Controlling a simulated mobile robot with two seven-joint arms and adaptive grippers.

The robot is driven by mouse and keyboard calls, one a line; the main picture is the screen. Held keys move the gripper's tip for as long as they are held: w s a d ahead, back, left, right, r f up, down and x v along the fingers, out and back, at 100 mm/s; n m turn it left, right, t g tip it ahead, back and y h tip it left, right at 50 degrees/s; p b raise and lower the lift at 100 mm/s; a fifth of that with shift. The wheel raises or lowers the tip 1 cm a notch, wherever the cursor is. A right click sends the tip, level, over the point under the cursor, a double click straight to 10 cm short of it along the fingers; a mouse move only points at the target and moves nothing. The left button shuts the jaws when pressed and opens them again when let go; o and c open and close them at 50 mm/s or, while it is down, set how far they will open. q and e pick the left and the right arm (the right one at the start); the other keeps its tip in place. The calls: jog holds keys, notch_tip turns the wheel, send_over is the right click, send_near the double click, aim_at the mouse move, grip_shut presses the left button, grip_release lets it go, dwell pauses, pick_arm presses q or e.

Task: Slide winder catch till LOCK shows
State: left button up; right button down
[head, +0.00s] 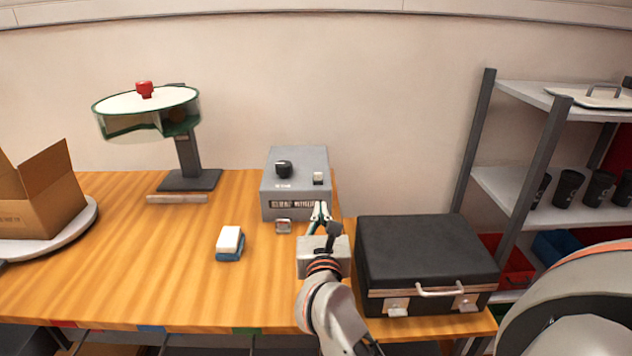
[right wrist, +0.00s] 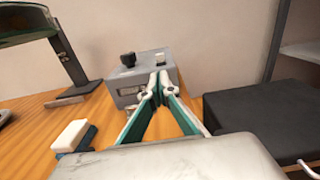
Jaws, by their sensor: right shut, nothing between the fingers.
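A grey box (head: 300,157) with a black knob (head: 284,169) and a small white block (head: 318,178) on top stands on the table; I take it for the winder. A dark lettered strip (head: 290,205) runs along its front; its lettering is too small to read. I cannot pick out the catch or a LOCK sign for sure. My right gripper (head: 320,208) is shut and empty, its tips at the right part of the box's front. The right wrist view shows the tips (right wrist: 159,80) overlapping the box front (right wrist: 128,92); contact is unclear. My left gripper is out of view.
A black case (head: 420,245) stands close on the right. A small metal piece (head: 283,227) is before the box, a white-and-blue block (head: 230,242) to its left. A green-rimmed round device (head: 150,103) and cardboard box (head: 45,195) stand further left.

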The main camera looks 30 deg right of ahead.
dwell(0.3)
send_near(318, 175)
jog(key=x, duration=0.6)
jog(key=shift+w+d+p, duration=0.3)
jog(key=shift+p, duration=0.1)
jog(key=shift+b+x, duration=0.35)
jog(key=shift+x, duration=1.7)
jog(key=shift+a, duration=0.1)
